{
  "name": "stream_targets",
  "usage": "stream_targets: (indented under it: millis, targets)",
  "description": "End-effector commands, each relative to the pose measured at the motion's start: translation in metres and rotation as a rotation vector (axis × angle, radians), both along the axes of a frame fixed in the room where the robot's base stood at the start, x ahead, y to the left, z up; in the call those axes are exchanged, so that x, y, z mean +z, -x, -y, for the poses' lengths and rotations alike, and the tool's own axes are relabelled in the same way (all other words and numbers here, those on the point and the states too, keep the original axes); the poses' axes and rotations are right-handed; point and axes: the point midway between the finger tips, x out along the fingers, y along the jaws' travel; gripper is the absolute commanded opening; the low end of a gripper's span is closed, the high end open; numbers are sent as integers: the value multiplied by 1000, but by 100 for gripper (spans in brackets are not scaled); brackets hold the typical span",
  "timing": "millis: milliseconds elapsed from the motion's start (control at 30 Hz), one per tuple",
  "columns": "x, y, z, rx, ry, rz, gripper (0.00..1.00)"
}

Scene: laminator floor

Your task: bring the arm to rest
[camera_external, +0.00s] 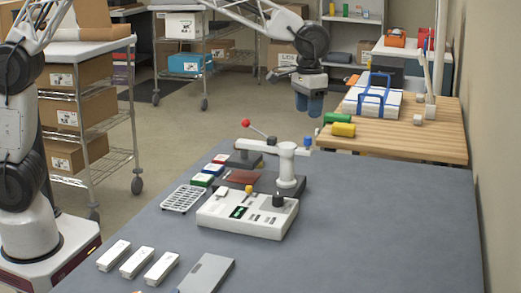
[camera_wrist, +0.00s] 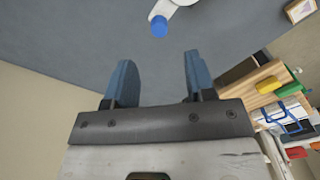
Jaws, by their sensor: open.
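My gripper (camera_external: 309,104) hangs in the air above the far part of the grey table (camera_external: 390,230), with its blue fingers pointing down. Nothing is held. A white press (camera_external: 287,165) with a red-knobbed lever and a blue end cap (camera_external: 306,141) stands below it. The blue cap (camera_wrist: 159,26) also shows in the wrist view, ahead of the fingers and apart from them.
A white control box (camera_external: 245,215), a white rack (camera_external: 184,199) and several white blocks (camera_external: 135,262) sit on the grey table. Wire shelving (camera_external: 105,155) is at left. The table's right side is clear.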

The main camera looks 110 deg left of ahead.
Motion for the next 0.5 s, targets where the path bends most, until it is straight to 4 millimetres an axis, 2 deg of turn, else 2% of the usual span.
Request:
stream_targets:
  millis: [167,267,500]
  targets:
    - [6,5,9,-14,-2,5,50]
    - [14,13,22,-34,-4,10,50]
    - [39,47,72,-112,-13,32,50]
